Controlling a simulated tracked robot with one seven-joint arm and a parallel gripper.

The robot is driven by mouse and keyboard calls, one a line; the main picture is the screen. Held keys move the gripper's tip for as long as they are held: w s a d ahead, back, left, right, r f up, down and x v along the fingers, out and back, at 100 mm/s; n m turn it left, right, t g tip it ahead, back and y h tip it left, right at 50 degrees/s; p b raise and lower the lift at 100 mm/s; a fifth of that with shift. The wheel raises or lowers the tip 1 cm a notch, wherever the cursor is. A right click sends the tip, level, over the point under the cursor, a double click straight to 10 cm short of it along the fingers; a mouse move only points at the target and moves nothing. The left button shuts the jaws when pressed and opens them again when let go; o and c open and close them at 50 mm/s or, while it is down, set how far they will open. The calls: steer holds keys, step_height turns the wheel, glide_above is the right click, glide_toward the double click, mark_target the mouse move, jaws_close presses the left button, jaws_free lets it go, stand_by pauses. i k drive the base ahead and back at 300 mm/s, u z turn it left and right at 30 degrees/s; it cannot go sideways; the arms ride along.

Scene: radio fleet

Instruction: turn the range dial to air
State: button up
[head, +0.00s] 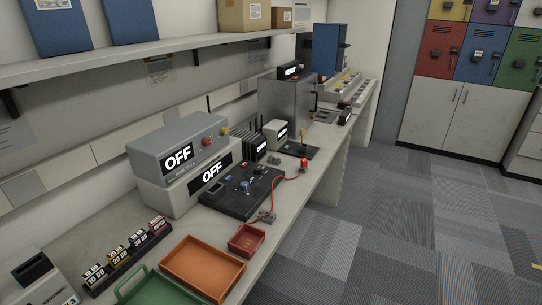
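A black panel (237,205) lies on the bench at the middle of the head view. It carries a small screen, a blue knob (244,186) and other small controls. I cannot tell whether one of these is the range dial, and no "air" marking is legible at this size. My gripper is not in view.
Two grey boxes reading OFF (180,157) stand behind the panel. An orange tray (203,268), a green tray (158,289) and a small red tray (246,241) sit in front. A red cable (291,180) runs at the panel's right. The carpet floor right of the bench is clear.

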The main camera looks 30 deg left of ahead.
mark_target(257, 171)
steer(key=u, duration=0.4)
steer(key=i, duration=0.9)
steer(key=u, duration=0.75)
steer(key=k, duration=0.7)
steer(key=u, duration=0.2)
steer(key=i, duration=0.8)
steer(key=z, duration=0.05)
